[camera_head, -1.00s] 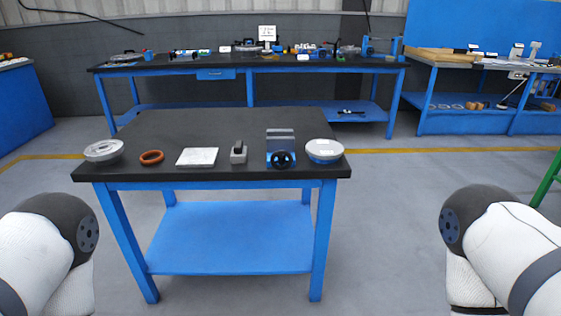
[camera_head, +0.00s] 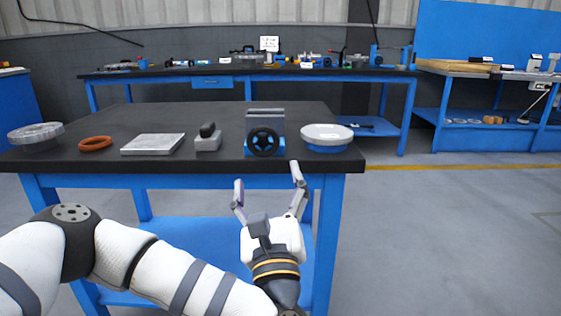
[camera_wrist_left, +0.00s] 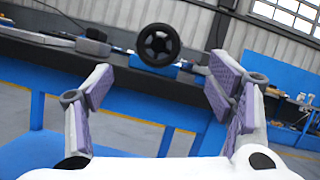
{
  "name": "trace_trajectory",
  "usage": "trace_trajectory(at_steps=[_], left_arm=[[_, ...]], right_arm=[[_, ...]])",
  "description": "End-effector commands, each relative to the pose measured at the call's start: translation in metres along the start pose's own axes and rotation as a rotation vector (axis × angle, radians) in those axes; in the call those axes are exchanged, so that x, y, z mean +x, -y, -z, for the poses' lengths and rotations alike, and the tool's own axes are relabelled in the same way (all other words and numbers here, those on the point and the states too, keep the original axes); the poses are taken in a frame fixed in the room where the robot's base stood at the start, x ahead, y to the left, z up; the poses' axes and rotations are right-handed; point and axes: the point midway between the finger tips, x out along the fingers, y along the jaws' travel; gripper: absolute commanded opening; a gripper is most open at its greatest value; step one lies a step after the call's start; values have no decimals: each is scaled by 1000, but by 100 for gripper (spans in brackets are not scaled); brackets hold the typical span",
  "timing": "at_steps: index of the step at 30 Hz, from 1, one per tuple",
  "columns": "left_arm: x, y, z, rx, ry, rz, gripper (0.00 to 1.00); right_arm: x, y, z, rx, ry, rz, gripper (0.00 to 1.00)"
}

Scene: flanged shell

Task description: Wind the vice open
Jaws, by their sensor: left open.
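The vice (camera_head: 265,122) stands at the front edge of the black-topped table, grey jaws on top and a blue body. Its black spoked handwheel (camera_head: 263,142) faces me; the wheel also shows in the left wrist view (camera_wrist_left: 159,45). I cannot tell how far the jaws stand apart. My left gripper (camera_head: 267,182) is open and empty, below and in front of the wheel, with its fingers pointing up toward the table edge. In the left wrist view the wheel is beyond and between the open fingertips (camera_wrist_left: 155,90), not touched. My right gripper is not in view.
On the near table (camera_head: 90,160) a white-topped round part (camera_head: 326,137) stands right of the vice. A grey block (camera_head: 208,138), a flat plate (camera_head: 153,144), an orange ring (camera_head: 95,143) and a clear flanged disc (camera_head: 36,135) lie to the left. The tabletop behind is clear.

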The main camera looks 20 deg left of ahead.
Motion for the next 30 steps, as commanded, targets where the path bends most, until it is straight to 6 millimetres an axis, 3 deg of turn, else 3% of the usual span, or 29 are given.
trace_trajectory(at_steps=[13, 18, 25, 26, 30], left_arm=[[97, -1, -2, 7, 5, -4, 75], [111, -1, -2, 8, 1, -2, 75], [112, -1, -1, 8, 0, -1, 75], [112, -1, -1, 8, 0, -1, 72], [112, -1, -1, 8, 0, -1, 41]], right_arm=[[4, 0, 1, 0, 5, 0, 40], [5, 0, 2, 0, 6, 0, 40], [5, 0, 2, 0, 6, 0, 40], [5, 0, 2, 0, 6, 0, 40], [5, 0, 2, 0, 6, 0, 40]])
